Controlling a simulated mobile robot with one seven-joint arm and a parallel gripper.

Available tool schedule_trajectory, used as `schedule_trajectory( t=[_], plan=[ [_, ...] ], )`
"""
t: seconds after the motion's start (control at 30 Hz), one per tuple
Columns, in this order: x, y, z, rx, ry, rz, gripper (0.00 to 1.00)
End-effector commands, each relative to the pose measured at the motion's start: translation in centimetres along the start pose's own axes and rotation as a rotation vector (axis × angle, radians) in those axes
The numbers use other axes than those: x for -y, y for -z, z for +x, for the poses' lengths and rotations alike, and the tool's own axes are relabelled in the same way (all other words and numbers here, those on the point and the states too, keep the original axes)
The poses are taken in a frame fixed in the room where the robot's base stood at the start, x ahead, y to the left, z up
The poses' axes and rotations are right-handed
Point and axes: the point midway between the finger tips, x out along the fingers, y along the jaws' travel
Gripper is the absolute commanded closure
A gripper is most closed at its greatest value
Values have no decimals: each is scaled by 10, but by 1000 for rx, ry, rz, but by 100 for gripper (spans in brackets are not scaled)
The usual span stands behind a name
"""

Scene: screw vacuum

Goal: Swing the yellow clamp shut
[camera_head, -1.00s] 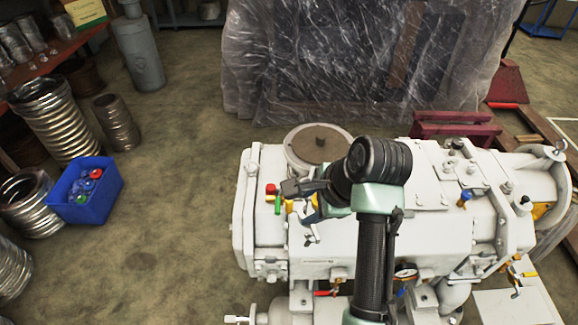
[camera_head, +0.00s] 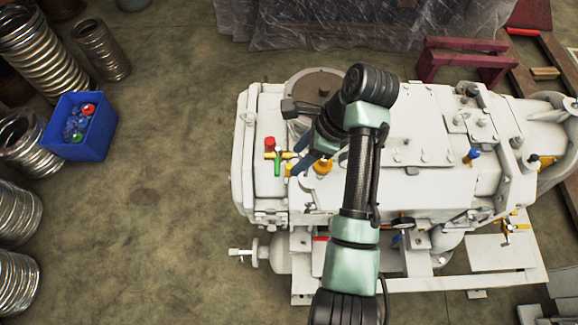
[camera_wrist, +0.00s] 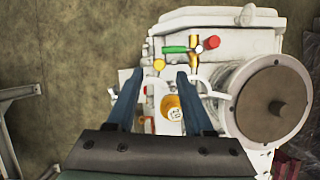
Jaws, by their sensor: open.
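A round yellow-orange part (camera_wrist: 171,107) with a pale mount shows between my fingers in the wrist view. A yellow piece on top of the white machine also shows in the head view (camera_head: 322,166), just right of my fingers. I cannot tell for sure that it is the yellow clamp, or how far it is swung. My gripper (camera_wrist: 157,77) is open and empty, its two blue fingers apart above the machine. In the head view my gripper (camera_head: 300,158) is over the machine's left end, partly hidden by my arm. I see no contact.
The white vacuum machine (camera_head: 430,185) carries a red knob (camera_head: 270,144), a green handle (camera_head: 277,163), a blue-topped valve (camera_head: 472,155) and a round dark-capped port (camera_wrist: 272,103). A blue bin (camera_head: 78,127) stands at left. The floor between them is clear.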

Motion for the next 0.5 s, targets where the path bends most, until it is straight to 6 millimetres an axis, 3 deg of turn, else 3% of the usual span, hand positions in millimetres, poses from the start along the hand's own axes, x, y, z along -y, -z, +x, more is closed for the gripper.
schedule_trajectory(
  t=[0.23,0.5],
  plan=[
    [-1,-1,42,0,-2,2,48],
    [0,0,60,0,1,0,48]
  ],
)
